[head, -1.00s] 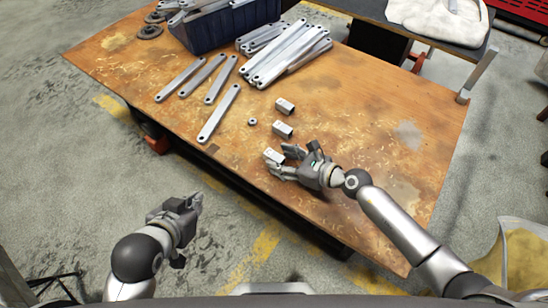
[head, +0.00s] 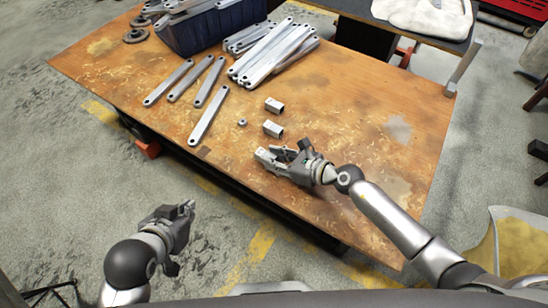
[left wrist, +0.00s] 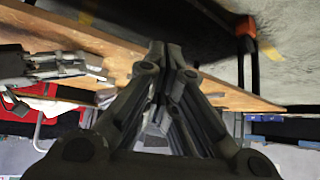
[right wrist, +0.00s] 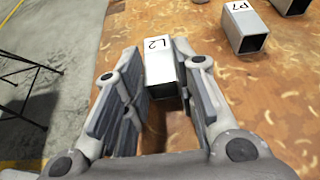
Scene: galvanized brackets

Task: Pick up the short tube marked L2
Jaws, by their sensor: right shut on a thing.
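The short square tube marked L2 (right wrist: 159,65) lies between the fingers of my right gripper (right wrist: 154,85), its label facing up in the right wrist view. My right gripper (head: 268,160) is shut on it, low over the wooden table. In the head view the fingers partly hide the tube. My left gripper (head: 187,208) is off the table's front edge, away from the tubes; its fingertips (left wrist: 167,48) are together, with nothing seen between them.
A tube marked P7 (right wrist: 245,27) and another short tube (head: 274,104) stand apart behind L2. A small ring (head: 242,122) and several long flat bars (head: 208,115) lie left. A dark blue bin (head: 195,38) is at the back.

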